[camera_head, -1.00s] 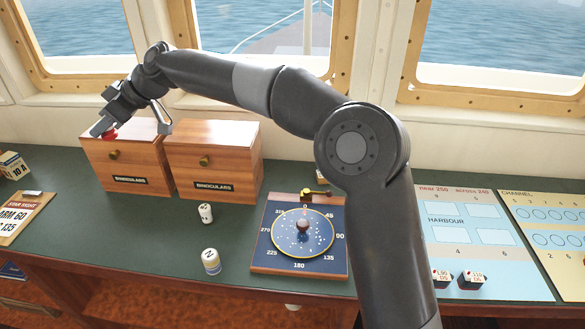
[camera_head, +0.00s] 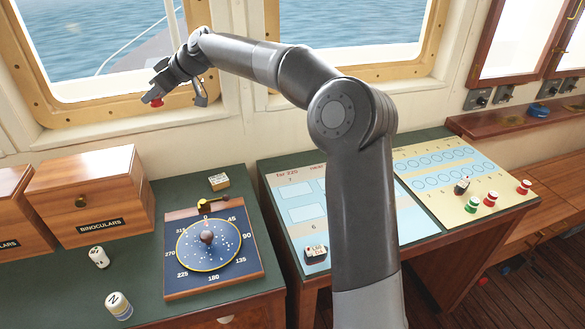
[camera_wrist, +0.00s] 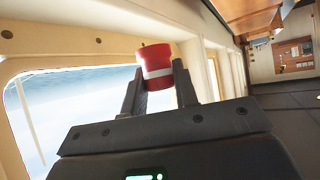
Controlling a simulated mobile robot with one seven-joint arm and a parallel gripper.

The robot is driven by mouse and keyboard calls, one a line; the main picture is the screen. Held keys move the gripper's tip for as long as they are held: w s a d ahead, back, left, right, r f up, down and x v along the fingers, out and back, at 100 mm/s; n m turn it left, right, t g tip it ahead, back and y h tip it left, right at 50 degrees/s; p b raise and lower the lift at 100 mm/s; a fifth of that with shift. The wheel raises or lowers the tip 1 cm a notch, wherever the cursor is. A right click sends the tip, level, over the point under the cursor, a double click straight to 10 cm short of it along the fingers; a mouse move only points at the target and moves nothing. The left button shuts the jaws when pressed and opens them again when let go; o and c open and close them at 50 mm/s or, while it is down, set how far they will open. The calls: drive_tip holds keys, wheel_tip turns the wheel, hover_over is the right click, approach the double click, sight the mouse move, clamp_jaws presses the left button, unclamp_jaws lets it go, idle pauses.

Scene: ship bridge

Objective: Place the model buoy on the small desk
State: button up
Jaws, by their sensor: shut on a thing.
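My gripper (camera_head: 172,98) is shut on a small red model buoy (camera_head: 156,102) and holds it in the air in front of the window, above and left of the compass board. In the wrist view the buoy (camera_wrist: 156,66) shows red with a white band, between the two fingers. My fingers hide part of it in the head view. Which surface is the small desk I cannot tell for sure; a lower desk (camera_head: 436,236) with light blue and yellow charts stands to the right of the green counter. Two red buoys and a green one stand on its yellow chart.
A compass board (camera_head: 212,255), wooden binocular boxes (camera_head: 92,195) and white cylinders marked N (camera_head: 119,306) are on the green counter. A wooden ledge (camera_head: 515,118) is at the back right.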

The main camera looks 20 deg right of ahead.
drive_tip(key=w+d+m+t+h, duration=0.1)
drive_tip(key=d+m+t+h, duration=0.15)
drive_tip(key=d, duration=1.65)
drive_tip(key=w+d+m+t+h, duration=0.15)
drive_tip(key=d+m, duration=0.25)
drive_tip(key=d, duration=1.5)
drive_tip(key=s+d+m+t+h, duration=0.15)
drive_tip(key=s+d, duration=0.25)
drive_tip(key=d, duration=0.6)
drive_tip(key=s+d+m+h, duration=0.2)
drive_tip(key=s+d, duration=0.3)
drive_tip(key=d, duration=0.5)
drive_tip(key=s+d+m+t+h, duration=0.1)
drive_tip(key=s+d, duration=0.3)
drive_tip(key=d, duration=0.6)
wheel_tip(320, 180, down, 17)
drive_tip(key=shift+g, duration=0.25)
drive_tip(key=w+a+f, duration=0.2)
drive_tip(key=w, duration=0.1)
drive_tip(key=w+a+f, duration=0.2)
drive_tip(key=w+f, duration=0.1)
drive_tip(key=w+a+f, duration=0.2)
drive_tip(key=w+f, duration=0.1)
drive_tip(key=w, duration=0.1)
drive_tip(key=shift+a, duration=0.1)
drive_tip(key=shift+f, duration=2)
